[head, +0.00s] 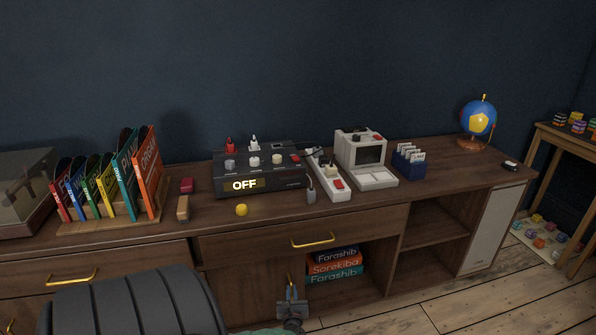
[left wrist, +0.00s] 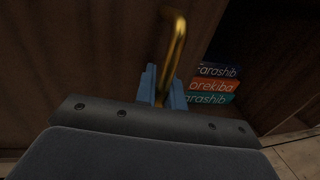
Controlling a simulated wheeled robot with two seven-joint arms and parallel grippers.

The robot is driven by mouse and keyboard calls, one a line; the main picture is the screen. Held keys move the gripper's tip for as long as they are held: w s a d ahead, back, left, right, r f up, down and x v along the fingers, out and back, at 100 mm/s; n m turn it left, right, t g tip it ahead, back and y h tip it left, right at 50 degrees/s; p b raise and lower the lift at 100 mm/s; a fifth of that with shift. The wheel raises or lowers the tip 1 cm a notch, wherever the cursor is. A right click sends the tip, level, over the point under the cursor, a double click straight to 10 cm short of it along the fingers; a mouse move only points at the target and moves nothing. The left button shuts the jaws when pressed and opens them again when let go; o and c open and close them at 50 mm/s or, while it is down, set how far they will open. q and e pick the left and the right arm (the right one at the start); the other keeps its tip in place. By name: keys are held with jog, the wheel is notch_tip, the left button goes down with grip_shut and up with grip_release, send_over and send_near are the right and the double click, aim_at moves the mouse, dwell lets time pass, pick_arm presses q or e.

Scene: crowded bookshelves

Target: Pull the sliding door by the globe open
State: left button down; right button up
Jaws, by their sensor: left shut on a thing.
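The globe (head: 478,117), blue and yellow on an orange stand, stands at the right end of the long wooden cabinet's top. A brown door panel (head: 243,293) is under the drawer, left of the stacked books, well to the left of the globe. It carries an upright gold handle (head: 290,280). My left gripper (head: 291,298) is at this handle. In the left wrist view, its blue fingers (left wrist: 165,88) are shut around the lower part of the gold handle (left wrist: 174,45). My right gripper is not in view.
Stacked books (head: 334,265) fill part of the open bay right of the door. Open shelves (head: 432,228) and a white panel (head: 491,230) lie further right. A gold drawer handle (head: 313,241) is above. A dark ribbed object (head: 130,304) blocks the lower left.

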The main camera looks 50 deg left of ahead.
aim_at(247, 293)
pick_arm(q)
jog(key=shift+s+a, duration=0.15)
jog(key=shift+s, duration=0.3)
jog(key=shift+s+a+r+p, duration=0.1)
jog(key=shift+s+a+p, duration=0.2)
jog(key=shift+s, duration=0.2)
jog(key=shift+s+a+p, duration=0.15)
jog(key=shift+s+p, duration=0.1)
jog(key=shift+s, duration=0.25)
jog(key=s+a+p, duration=0.1)
jog(key=s, duration=0.3)
jog(key=s+a+p, duration=0.1)
jog(key=s+a, duration=0.1)
jog(key=s, duration=0.2)
jog(key=s+a+p, duration=0.1)
jog(key=s+a, duration=0.1)
jog(key=s, duration=0.1)
jog(key=shift+s+p, duration=0.3)
jog(key=shift+s, duration=0.1)
jog(key=shift+s+a, duration=0.2)
jog(key=shift+s, duration=0.45)
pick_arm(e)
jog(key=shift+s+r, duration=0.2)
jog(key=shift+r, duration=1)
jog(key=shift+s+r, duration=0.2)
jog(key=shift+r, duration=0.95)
